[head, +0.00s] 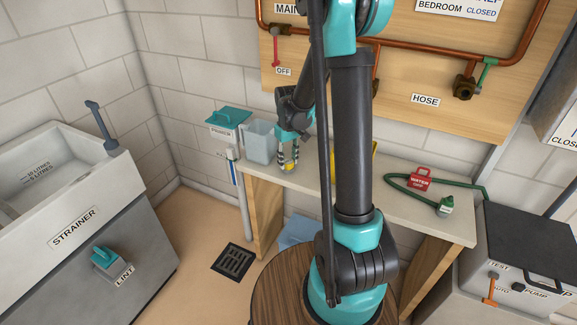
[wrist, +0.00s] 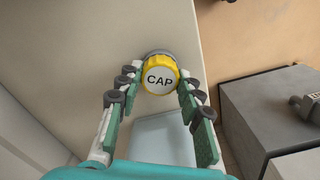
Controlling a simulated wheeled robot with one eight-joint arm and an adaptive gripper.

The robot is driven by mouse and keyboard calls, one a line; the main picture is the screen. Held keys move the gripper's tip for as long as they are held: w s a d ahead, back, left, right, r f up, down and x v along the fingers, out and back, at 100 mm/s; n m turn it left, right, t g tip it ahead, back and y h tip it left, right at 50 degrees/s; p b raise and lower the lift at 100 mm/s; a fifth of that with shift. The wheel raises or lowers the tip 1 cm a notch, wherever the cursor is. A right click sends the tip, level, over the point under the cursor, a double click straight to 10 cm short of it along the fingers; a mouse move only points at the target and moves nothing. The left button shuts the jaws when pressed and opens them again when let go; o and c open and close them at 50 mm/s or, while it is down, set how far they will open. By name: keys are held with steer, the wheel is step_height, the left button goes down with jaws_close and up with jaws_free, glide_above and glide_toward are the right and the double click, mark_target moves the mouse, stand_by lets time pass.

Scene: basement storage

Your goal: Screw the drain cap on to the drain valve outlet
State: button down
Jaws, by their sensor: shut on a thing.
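The drain cap (wrist: 159,76) is yellow and round, with a white face reading "CAP" turned toward the wrist camera. My gripper (wrist: 158,82) is shut on it, one finger at each side. A grey round piece (wrist: 157,53) shows just behind the cap; I cannot tell whether they touch. In the head view my gripper (head: 288,168) points down over the left end of the bench, and the cap is too small there to make out well. I cannot identify the drain valve outlet; a brass valve (head: 465,86) with a green handle hangs from the copper pipe at the right.
The bench (head: 318,180) carries a translucent tub (head: 261,142), a green hose (head: 408,190) and a red tag (head: 420,178). A sink unit (head: 75,227) stands at the left, a dark-lidded box (head: 530,240) at the right. A floor grate (head: 234,261) lies in open floor.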

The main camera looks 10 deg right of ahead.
mark_target(288, 161)
steer(key=shift+r, duration=0.7)
stand_by(0.3)
steer(key=shift+r, duration=0.95)
steer(key=shift+s, duration=0.1)
